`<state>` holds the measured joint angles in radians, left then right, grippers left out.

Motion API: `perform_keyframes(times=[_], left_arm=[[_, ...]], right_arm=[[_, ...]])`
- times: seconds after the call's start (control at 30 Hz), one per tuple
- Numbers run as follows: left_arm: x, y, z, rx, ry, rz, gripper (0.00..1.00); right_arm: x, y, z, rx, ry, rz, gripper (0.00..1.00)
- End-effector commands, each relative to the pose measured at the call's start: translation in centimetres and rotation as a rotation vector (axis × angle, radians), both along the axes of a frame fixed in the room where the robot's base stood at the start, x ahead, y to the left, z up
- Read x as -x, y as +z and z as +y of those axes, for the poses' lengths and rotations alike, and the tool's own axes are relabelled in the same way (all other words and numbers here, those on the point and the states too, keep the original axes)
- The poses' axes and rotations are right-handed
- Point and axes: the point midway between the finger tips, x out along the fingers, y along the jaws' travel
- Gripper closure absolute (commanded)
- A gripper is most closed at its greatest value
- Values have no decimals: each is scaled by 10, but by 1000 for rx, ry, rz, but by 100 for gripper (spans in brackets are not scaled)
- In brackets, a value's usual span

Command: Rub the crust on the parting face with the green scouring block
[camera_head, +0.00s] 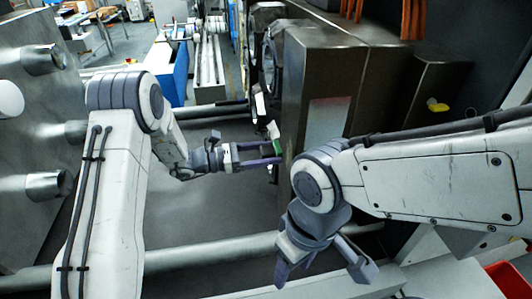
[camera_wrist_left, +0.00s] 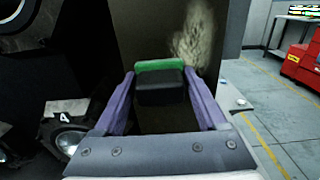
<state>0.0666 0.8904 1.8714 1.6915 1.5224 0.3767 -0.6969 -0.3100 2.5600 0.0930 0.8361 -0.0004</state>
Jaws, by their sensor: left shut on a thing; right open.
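The scouring block, with a green pad (camera_wrist_left: 160,65) and a black body (camera_wrist_left: 160,87), sits between the purple fingers of my left gripper (camera_wrist_left: 160,78). In the head view, my left gripper (camera_head: 274,154) points right, with the green block (camera_head: 277,146) at its tips beside the large metal mould half. The parting face (camera_wrist_left: 145,30) stands upright ahead in the wrist view. The crust (camera_wrist_left: 196,38) is a pale, rough patch on it, above and right of the block. I cannot tell whether the pad touches the face. My right gripper (camera_head: 321,270) is open and empty, low in the head view.
The mould half (camera_head: 310,75) rises right of my left gripper. Tie bars (camera_head: 190,268) cross below, and a plate with metal pins (camera_head: 45,185) stands at the left. A yellow object (camera_head: 437,105) lies at the right. A red box (camera_head: 511,277) is at bottom right.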

Motion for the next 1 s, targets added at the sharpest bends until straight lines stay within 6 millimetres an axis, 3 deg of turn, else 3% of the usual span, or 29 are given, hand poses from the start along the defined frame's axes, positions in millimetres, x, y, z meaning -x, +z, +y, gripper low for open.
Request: perform_keyframes(times=[0.67,1.0], left_arm=[[-1,0,-11,0,0,1,70],[27,0,-16,0,-1,2,70]], right_arm=[[0,0,0,0,0,0,43],[0,2,0,0,0,0,43]])
